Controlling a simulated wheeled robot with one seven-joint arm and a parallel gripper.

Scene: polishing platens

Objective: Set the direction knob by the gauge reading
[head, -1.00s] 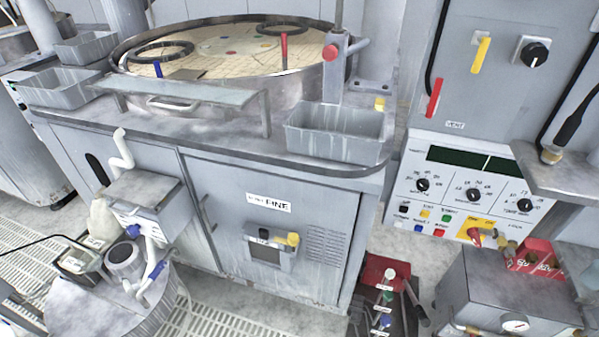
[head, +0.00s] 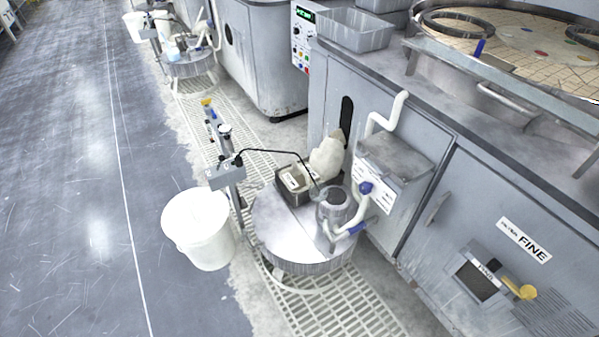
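My gripper is out of view. The direction knob cannot be picked out in the head view now. A control panel with a green display and small dark knobs (head: 301,38) shows on the machine farther back, too small to read. A small round part that may be a gauge (head: 224,131) sits on the post fittings left of the drum, and no reading can be made out. The near cabinet labelled FINE (head: 524,240) has a small dark-windowed unit (head: 477,280) with a yellow handle (head: 519,288).
A round grey drum (head: 290,235) with white pipes and a black tray (head: 293,187) stands before the cabinet. A white bucket (head: 199,228) is left of it. Floor grating (head: 335,300) runs along the machines. The grey floor (head: 70,200) at left is open.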

